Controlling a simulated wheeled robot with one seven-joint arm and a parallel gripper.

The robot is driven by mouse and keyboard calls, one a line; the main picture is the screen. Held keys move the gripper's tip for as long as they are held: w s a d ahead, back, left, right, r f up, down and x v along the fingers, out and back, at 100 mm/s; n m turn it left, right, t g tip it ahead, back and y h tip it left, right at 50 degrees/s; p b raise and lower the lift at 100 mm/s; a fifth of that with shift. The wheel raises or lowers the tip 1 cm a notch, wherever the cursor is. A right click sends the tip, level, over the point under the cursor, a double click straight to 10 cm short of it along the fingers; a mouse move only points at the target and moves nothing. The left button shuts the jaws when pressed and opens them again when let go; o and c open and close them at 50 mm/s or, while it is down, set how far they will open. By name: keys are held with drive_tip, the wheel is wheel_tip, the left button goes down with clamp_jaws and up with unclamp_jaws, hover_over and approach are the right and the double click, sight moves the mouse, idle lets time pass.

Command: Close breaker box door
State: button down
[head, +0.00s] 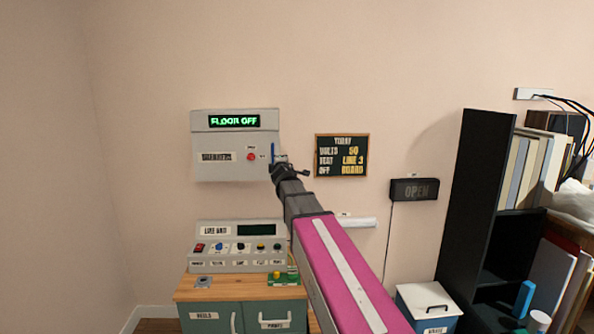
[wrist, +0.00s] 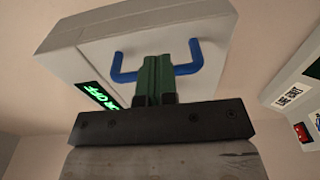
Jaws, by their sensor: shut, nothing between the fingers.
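The grey breaker box (head: 235,172) hangs on the wall left of centre in the head view. Its front has a green lit "FLOOR OFF" display, a label and a red button. In the head view the front looks flat against the box; I cannot tell whether a small gap is left. A blue handle (head: 272,152) is at its right edge; it also shows in the wrist view (wrist: 190,68). My gripper (head: 277,167) is at the handle. In the wrist view its green fingers (wrist: 154,64) are together, covering the handle's middle; contact is unclear.
A control console (head: 240,262) stands on a wood-topped cabinet (head: 240,289) below the box. A black shelf (head: 470,190) stands at the far right.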

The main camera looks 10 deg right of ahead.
drive_tip(key=shift+s+d, duration=3.4)
drive_tip(key=shift+s, duration=1.4)
drive_tip(key=s+a+f+m+g, duration=0.1)
drive_tip(key=s+f+m+g, duration=0.2)
drive_tip(key=f, duration=0.6)
drive_tip(key=s+f+m+g, duration=0.3)
drive_tip(key=f, duration=0.6)
drive_tip(key=s+a+f+m+g, duration=0.1)
drive_tip(key=s+f+m+g, duration=0.2)
drive_tip(key=f, duration=0.5)
drive_tip(key=s+a+f+m+g+y, duration=0.1)
drive_tip(key=s+f+m+g, duration=0.7)
drive_tip(key=s+f, duration=0.8)
drive_tip(key=shift+s+a+f+g, duration=0.25)
drive_tip(key=shift+s+a+g, duration=0.2)
drive_tip(key=shift+s, duration=0.25)
